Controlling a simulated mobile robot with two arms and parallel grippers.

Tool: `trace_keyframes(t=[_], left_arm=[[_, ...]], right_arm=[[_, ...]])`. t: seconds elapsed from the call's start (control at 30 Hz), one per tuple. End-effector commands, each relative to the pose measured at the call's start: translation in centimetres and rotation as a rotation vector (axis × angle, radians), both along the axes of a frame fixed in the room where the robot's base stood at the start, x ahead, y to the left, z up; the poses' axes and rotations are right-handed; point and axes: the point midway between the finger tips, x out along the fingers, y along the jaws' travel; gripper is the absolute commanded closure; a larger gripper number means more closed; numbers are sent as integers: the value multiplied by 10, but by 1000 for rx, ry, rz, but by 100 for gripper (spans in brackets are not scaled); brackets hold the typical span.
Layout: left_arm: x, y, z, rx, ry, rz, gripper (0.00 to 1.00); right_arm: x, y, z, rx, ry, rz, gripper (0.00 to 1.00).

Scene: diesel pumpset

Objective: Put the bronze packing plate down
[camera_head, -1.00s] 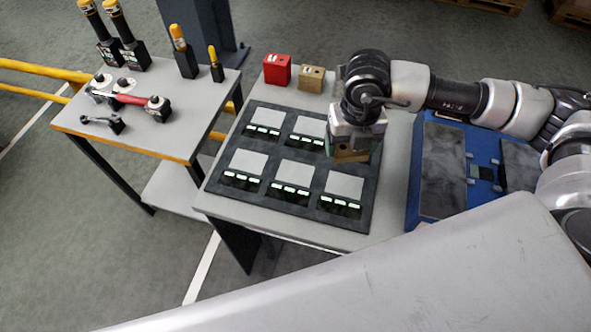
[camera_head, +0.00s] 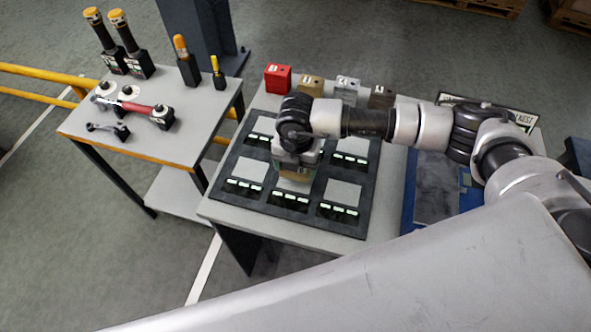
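My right gripper (camera_head: 292,172) comes in from the right and points down over the dark tray (camera_head: 235,160). It appears shut on a small tan-bronze plate (camera_head: 291,176), which shows only in part beneath the fingers. The plate is above or at the middle pad of the tray's front row; I cannot tell whether it touches. The tray bears two rows of pale grey square pads, such as the front left pad (camera_head: 249,168), with lit green strips. The gripper and forearm hide much of the back row. My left gripper is not in view.
Behind the tray stand a red block (camera_head: 277,78), a brass-coloured block (camera_head: 311,86), a silver block (camera_head: 347,90) and a brown block (camera_head: 381,97). A blue mat (camera_head: 408,215) with dark grey plates lies to the right. A side table (camera_head: 160,150) at left holds tools.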

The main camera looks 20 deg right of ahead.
Motion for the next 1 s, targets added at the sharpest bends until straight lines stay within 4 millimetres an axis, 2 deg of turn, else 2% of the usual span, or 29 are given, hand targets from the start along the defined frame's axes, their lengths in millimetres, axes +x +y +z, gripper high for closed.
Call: trace_keyframes(t=[0.13, 0.4, 0.8, 0.83, 0.97, 1.0], left_arm=[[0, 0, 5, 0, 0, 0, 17], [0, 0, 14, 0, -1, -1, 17], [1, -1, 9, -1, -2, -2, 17], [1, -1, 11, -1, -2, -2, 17], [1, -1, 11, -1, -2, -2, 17], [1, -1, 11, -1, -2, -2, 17]], right_arm=[[2, 3, -8, -1, 0, -1, 77], [2, 2, -40, -1, -1, 0, 77], [2, 2, -46, 0, -1, 0, 77], [1, 2, -46, -1, 1, 0, 21], [1, 2, -45, -1, 1, 0, 2], [1, 2, -45, -1, 1, 0, 0]])
